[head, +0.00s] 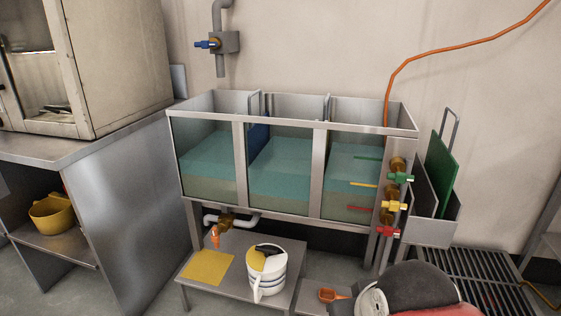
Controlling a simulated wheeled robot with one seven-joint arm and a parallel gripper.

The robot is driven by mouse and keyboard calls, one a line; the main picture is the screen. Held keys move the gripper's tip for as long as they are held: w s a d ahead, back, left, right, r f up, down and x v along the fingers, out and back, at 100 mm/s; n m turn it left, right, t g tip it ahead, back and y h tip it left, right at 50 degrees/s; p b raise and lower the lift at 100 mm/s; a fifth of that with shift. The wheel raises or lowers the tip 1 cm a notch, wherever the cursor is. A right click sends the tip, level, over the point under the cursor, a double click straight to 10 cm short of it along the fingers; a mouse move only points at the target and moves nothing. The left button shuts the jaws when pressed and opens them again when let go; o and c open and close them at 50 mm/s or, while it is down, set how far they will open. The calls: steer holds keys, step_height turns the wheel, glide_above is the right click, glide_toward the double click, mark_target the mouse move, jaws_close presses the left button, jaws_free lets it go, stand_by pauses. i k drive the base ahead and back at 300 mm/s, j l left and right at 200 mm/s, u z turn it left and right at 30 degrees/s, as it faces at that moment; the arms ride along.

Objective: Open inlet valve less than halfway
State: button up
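A valve with a blue handle (208,44) sits on a grey wall pipe (221,68) that ends above the left part of the tank. It looks like the inlet valve, but no label is readable. Its handle points left, roughly across the pipe. The steel tank (292,119) has three glass-fronted compartments with blue-green liquid over a paler layer. No water is seen running from the pipe. My gripper is not in view; a dark, red and white part of my arm seems to show at the bottom right.
Green (402,178), yellow (396,206) and red (388,231) valve handles line the tank's right side. An orange-handled drain valve (215,236) hangs below. A low table (222,295) holds a white jug (266,276) and yellow cloth (208,267). A steel bench (85,150) stands left.

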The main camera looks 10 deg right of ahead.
mark_target(205, 44)
steer(key=i+j+u, duration=0.15)
steer(key=i+j, duration=0.25)
steer(key=i+j+u, duration=0.15)
steer(key=i+j, duration=0.15)
steer(key=i, duration=0.2)
